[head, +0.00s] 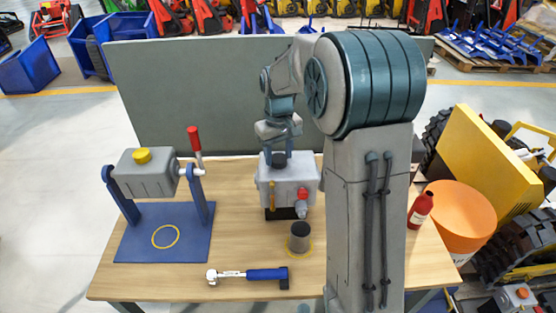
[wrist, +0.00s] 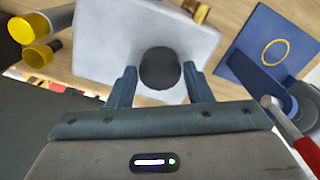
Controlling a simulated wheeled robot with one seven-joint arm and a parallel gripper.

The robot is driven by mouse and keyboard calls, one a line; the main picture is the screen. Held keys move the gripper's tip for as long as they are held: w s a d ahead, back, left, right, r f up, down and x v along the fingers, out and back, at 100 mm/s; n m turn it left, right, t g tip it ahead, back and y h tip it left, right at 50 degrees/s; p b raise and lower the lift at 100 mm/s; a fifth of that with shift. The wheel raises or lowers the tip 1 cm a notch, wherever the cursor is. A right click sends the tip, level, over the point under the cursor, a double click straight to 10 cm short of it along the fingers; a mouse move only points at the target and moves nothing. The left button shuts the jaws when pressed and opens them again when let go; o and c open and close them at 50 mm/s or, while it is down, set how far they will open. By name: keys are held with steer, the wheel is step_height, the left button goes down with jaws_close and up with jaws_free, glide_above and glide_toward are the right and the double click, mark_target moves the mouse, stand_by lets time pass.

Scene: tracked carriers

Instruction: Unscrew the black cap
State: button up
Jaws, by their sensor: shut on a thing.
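The black cap (head: 279,159) sits on top of a light grey housing (head: 266,181) at the middle of the table. In the wrist view the round black cap (wrist: 160,68) is between the two fingers of my gripper (wrist: 160,84), over the pale top of the housing (wrist: 100,42). The fingers are shut on the cap from both sides. In the head view my gripper (head: 281,140) points down at the cap from above. The cap's thread is hidden, so I cannot tell how far it is turned.
A blue stand (head: 130,240) with a yellow-capped grey tank (head: 145,176) and red-handled lever (head: 194,140) stands at left. A dark cylinder (head: 299,240), a blue-handled wrench (head: 262,275) and a red bottle (head: 420,211) are on the table. A grey panel (head: 180,95) rises behind.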

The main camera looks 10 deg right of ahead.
steer(key=o, duration=0.8)
steer(key=shift+c, duration=0.2)
